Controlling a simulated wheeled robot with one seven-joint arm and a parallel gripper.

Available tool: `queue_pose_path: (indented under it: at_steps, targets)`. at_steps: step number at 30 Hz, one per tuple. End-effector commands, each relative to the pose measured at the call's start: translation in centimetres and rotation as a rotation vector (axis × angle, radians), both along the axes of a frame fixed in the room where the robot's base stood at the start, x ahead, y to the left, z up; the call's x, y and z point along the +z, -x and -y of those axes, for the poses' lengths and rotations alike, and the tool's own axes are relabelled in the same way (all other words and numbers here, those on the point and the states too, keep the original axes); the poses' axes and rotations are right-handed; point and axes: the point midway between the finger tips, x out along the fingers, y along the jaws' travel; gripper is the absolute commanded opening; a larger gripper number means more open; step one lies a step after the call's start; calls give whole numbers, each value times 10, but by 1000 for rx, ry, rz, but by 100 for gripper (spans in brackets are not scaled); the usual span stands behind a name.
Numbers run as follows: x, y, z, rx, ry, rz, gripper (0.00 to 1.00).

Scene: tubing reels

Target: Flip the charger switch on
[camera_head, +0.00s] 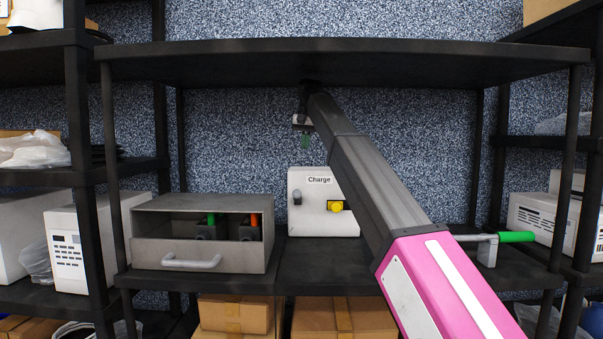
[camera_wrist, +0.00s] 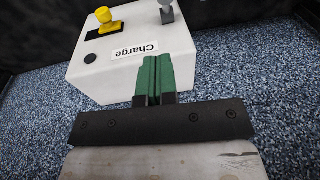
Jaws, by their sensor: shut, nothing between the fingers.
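The charger is a white box (camera_head: 308,213) labelled "Charge", standing on the middle shelf. A yellow switch (camera_head: 336,206) sits on its front at the right and a grey knob or lever (camera_head: 297,197) at the left. My gripper (camera_head: 305,141) is above the box under the upper shelf, with its green fingers shut and empty. In the wrist view the box (camera_wrist: 90,78) appears upside down, with the yellow switch (camera_wrist: 104,18) and grey lever (camera_wrist: 166,12) beyond my shut green fingers (camera_wrist: 154,72). The fingers overlap the box's edge in that view; contact cannot be told.
A grey open-fronted case (camera_head: 200,268) with a handle and green and orange levers stands left of the charger. A green-handled lever (camera_head: 515,237) is at the right, partly behind my arm. The upper shelf (camera_head: 230,62) is close above my gripper. Cardboard boxes (camera_head: 235,315) sit below.

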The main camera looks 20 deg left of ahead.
Motion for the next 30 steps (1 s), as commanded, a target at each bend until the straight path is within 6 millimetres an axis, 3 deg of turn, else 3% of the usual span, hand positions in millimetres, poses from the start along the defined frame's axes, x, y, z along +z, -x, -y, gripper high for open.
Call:
queue_pose_path:
  at_steps: [5, 18, 21, 30]
  targets:
    - [-21, 0, -2, 0, 2, -2, 0]
    - [-101, -6, -10, 0, 1, -1, 0]
    - [-114, 3, -12, 1, 0, 0, 0]
    - [-131, 12, -16, 0, 0, 0, 0]
